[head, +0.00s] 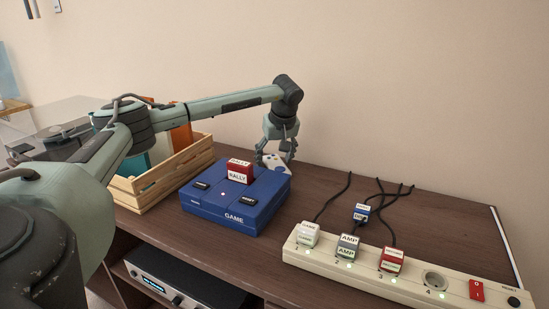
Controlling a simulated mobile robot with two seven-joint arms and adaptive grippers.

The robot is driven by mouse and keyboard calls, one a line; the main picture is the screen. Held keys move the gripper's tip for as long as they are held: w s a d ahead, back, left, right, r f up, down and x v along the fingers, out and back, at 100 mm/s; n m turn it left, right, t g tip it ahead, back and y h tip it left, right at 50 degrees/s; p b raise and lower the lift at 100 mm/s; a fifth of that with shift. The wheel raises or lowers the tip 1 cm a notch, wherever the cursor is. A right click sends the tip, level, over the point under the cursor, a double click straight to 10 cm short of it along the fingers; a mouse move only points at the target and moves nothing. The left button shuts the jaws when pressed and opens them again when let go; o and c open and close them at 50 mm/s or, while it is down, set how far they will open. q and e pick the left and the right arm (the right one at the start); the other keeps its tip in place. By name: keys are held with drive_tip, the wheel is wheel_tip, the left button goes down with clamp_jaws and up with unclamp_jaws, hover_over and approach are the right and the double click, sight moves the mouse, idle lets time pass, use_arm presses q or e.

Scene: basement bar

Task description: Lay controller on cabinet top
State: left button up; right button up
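The controller (274,163) is a pale grey-white pad with small dark and coloured marks. It shows just behind the blue game console, on or just above the dark wooden cabinet top (335,187). My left gripper (276,154) points down at the controller, its fingers spread apart on either side of it. The console hides part of the controller's near side, so I cannot tell whether the fingers press on it or whether it touches the wood. My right gripper is out of view.
The blue game console (228,207) has a red RALLY cartridge (240,171) standing in it. A wooden crate (163,180) stands at left. A beige power strip (400,268) with several plugs and cables lies at front right. Bare wood shows between console and strip.

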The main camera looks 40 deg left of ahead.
sight(280, 169)
use_arm(q)
drive_tip(key=shift+d+r, duration=0.1)
drive_tip(key=shift+r, duration=0.4)
drive_tip(key=v, duration=1.1)
drive_tip(key=shift+b, duration=0.3)
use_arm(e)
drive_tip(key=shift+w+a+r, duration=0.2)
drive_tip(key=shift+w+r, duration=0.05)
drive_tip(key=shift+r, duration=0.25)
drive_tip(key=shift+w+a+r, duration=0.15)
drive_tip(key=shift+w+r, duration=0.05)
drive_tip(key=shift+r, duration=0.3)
use_arm(q)
drive_tip(key=shift+s+d+r, duration=0.1)
